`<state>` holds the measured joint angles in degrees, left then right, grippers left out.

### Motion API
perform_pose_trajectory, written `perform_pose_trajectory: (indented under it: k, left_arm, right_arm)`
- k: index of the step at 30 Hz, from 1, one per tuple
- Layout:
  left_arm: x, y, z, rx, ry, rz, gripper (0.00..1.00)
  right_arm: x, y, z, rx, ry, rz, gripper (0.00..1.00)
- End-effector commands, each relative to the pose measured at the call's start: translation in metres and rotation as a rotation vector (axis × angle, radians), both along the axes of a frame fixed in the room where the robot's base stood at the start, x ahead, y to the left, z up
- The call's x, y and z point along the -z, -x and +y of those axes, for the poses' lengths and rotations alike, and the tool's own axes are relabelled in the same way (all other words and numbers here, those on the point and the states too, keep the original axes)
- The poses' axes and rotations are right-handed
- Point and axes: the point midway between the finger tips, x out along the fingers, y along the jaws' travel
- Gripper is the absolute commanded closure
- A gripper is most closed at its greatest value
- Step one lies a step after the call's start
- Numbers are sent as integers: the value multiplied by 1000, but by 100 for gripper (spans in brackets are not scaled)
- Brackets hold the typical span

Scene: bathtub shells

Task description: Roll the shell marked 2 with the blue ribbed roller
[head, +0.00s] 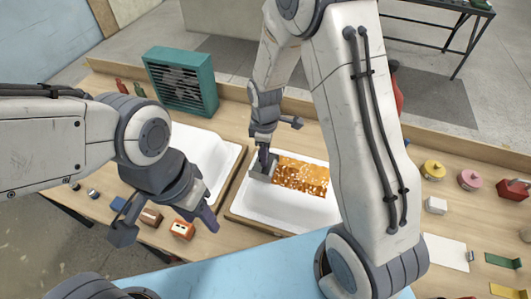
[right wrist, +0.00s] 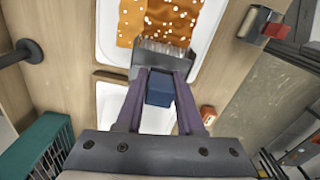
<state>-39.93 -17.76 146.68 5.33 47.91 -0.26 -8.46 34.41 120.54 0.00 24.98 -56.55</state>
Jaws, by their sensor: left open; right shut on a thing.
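My right gripper (head: 263,140) is shut on a blue block-like handle (right wrist: 159,88), between its purple fingers in the right wrist view. A grey, streaked tool head (right wrist: 160,55) sits beyond the handle; it also shows in the head view (head: 262,166). The head is at the left edge of an orange-brown patch with white specks (head: 302,176). The patch lies in the right white tub shell (head: 270,212). A second white shell (head: 218,150) stands to its left, partly hidden by my left arm. I cannot read any shell number. My left gripper (head: 166,222) is open and empty.
A teal fan box (head: 180,80) stands behind the left shell. Small blocks, one brown (head: 151,217) and one orange (head: 182,229), lie near my left gripper. Yellow (head: 433,170) and pink (head: 470,179) round containers stand at the right. My right arm hides the middle right.

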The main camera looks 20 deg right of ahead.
Motion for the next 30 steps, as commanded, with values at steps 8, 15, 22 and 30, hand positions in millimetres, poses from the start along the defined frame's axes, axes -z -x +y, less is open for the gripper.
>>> perform_pose_trajectory:
  k: [8, 15, 22, 30]
  left_arm:
    - [0, 0, 0, 0, 0, 0, 50]
    - [-1, 0, 0, 0, 0, 0, 50]
    - [-1, 0, 0, 0, 0, 0, 50]
    - [-2, 0, 0, 0, 0, 0, 50]
  right_arm:
    - [0, 11, -15, 3, 1, 4, 100]
    - [1, 21, -29, 2, 1, 5, 100]
    - [0, 25, -37, 2, 1, 4, 100]
    - [0, 38, -55, 3, 1, 4, 100]
